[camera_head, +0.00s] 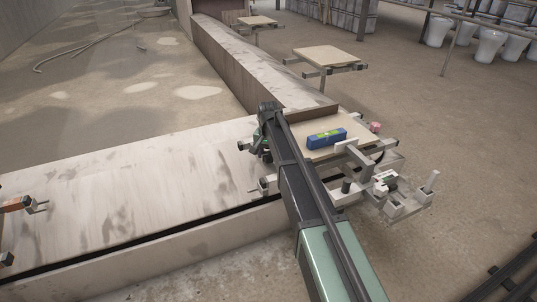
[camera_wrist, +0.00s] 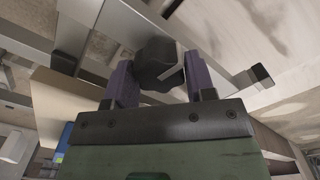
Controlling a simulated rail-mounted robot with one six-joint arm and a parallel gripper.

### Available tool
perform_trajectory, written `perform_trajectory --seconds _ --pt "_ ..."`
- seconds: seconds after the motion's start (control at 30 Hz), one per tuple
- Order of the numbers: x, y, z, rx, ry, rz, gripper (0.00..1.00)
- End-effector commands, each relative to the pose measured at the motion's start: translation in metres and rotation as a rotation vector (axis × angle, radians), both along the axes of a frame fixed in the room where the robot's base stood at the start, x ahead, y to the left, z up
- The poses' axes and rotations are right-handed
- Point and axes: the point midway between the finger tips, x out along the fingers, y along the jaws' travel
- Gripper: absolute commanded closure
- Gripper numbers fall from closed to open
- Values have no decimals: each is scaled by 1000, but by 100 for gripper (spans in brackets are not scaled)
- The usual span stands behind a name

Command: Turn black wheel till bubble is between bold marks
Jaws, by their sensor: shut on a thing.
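The black wheel (camera_wrist: 160,62) is a faceted dark knob in the wrist view. My gripper (camera_wrist: 160,82) is shut on it, with one purple finger on each side. A blue spirit level (camera_head: 327,138) with a yellow-green vial lies on a pale square board (camera_head: 350,148) in the head view. The bubble and the bold marks are too small to make out there. A blue edge, probably of the level, shows at the left of the wrist view. In the head view my own arm hides the wheel and the gripper's fingertips.
A long pale stone-like ledge (camera_head: 110,205) runs to the left of the board. Metal brackets and clamps (camera_head: 388,185) sit at the board's front right. A small pink object (camera_head: 375,127) is at its right corner. Another board on a stand (camera_head: 327,56) is behind.

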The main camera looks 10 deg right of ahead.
Motion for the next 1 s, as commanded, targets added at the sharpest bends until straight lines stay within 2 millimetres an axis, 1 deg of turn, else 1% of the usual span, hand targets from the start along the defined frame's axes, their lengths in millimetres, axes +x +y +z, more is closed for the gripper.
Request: perform_trajectory --seconds 0.03,0.07,0.2,0.23,0.47,0.57,0.67,0.77,0.9,1.0 --pt "0 0 0 0 0 0 74" --pt "0 0 0 0 0 0 48" --pt "0 0 0 0 0 1 27" --pt "0 0 0 0 0 1 24" --pt "0 0 0 0 0 1 24" --pt "0 0 6 0 0 1 24" --pt "0 0 22 0 0 1 24" --pt "0 0 45 0 0 1 24" --pt "0 0 83 0 0 1 24" --pt "0 0 103 0 0 1 24"
